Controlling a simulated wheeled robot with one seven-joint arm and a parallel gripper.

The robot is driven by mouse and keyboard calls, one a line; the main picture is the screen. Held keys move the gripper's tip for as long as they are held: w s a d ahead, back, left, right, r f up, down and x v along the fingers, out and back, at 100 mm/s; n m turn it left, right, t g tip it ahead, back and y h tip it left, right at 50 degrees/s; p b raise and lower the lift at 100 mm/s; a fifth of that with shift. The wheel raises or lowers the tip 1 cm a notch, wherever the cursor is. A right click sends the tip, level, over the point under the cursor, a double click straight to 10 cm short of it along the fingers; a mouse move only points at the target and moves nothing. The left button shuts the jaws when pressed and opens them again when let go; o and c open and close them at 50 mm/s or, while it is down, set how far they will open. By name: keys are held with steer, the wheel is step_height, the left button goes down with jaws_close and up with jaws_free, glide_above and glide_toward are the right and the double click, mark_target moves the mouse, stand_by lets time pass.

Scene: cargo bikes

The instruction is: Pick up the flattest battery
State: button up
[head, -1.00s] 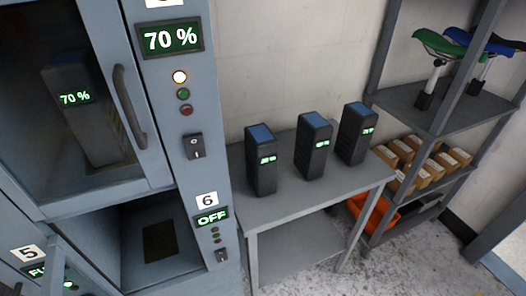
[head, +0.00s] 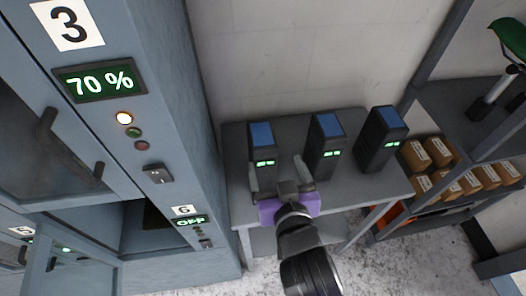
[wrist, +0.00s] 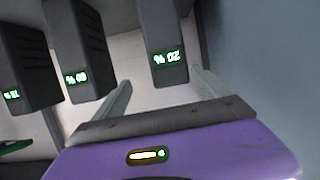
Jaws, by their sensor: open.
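Three dark upright batteries with blue tops and green displays stand in a row on a grey table (head: 232,205). The left battery (head: 262,139) shows at the right of the wrist view (wrist: 163,28), where its upside-down display seems to read 20 %. The middle battery (head: 327,140) also shows in the wrist view (wrist: 82,45); its display seems to read 60 or 80 %. The right battery (head: 382,135) is at the wrist view's left (wrist: 25,60), its number unclear. My purple gripper (head: 277,176) is open and empty, in front of the left battery, which appears between its fingers in the wrist view.
A blue-grey charging cabinet (head: 170,110) stands close on the left, with a 70 % display and a slot marked 6 showing OFF. A shelf rack (head: 455,105) with several cardboard boxes (head: 470,182) stands right of the table. A wall is behind the table.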

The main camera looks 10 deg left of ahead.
mark_target(262, 135)
steer(key=shift+w+a+r, duration=0.3)
steer(key=shift+a+r, duration=0.25)
steer(key=shift+w+a+r, duration=0.3)
steer(key=shift+a+r, duration=0.2)
steer(key=shift+r, duration=0.05)
steer(key=shift+w+a+r, duration=0.1)
steer(key=shift+w+a, duration=0.1)
steer(key=shift+w, duration=0.05)
steer(key=shift+p+x, duration=1)
steer(key=shift+x, duration=2.7)
steer(key=shift+w+d+r, duration=0.1)
steer(key=shift+r, duration=0.05)
jaws_close()
steer(key=shift+r, duration=0.3)
